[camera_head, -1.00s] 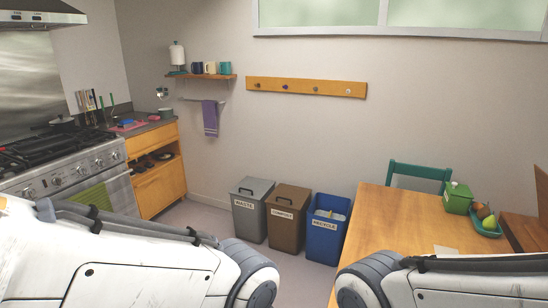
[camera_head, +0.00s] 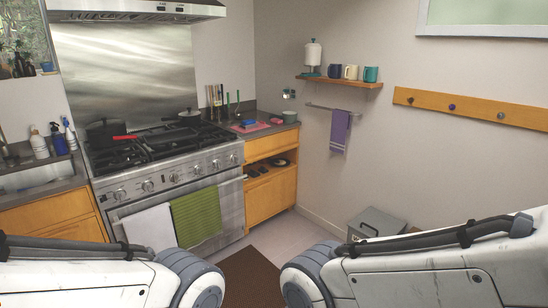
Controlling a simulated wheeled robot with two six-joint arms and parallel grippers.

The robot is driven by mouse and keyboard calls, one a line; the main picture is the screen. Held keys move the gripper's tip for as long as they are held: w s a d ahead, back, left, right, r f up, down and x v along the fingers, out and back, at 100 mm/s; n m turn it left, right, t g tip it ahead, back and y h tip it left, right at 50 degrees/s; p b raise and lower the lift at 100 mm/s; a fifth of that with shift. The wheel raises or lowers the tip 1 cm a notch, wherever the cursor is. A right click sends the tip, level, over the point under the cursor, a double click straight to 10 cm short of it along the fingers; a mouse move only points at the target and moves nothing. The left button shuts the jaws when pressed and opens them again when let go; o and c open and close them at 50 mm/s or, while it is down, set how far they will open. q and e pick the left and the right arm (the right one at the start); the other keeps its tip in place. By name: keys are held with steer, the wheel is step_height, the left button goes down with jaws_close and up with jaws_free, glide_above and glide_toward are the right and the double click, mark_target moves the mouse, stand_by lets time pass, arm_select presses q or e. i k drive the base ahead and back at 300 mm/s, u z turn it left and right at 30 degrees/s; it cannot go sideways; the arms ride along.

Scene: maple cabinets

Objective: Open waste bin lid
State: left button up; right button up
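The grey waste bin (camera_head: 374,222) stands on the floor against the wall, right of centre in the head view. Its lid is shut and has a dark handle on top. My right arm hides the lower part of the bin and whatever stands to its right. Both of my arms cross the bottom of the view, but neither gripper shows, so I cannot see their fingers.
A stove (camera_head: 168,165) with a green towel (camera_head: 196,215) on its front stands at left centre. A wooden cabinet (camera_head: 271,188) adjoins it on the right. A dark mat (camera_head: 248,277) lies before the stove. Bare floor (camera_head: 290,238) shows between the cabinet and bin.

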mark_target(372, 223)
steer(key=u, duration=0.2)
steer(key=i, duration=1.75)
steer(key=z, duration=0.45)
steer(key=i, duration=1.25)
steer(key=z, duration=1.1)
steer(key=i, duration=0.8)
steer(key=z, duration=0.4)
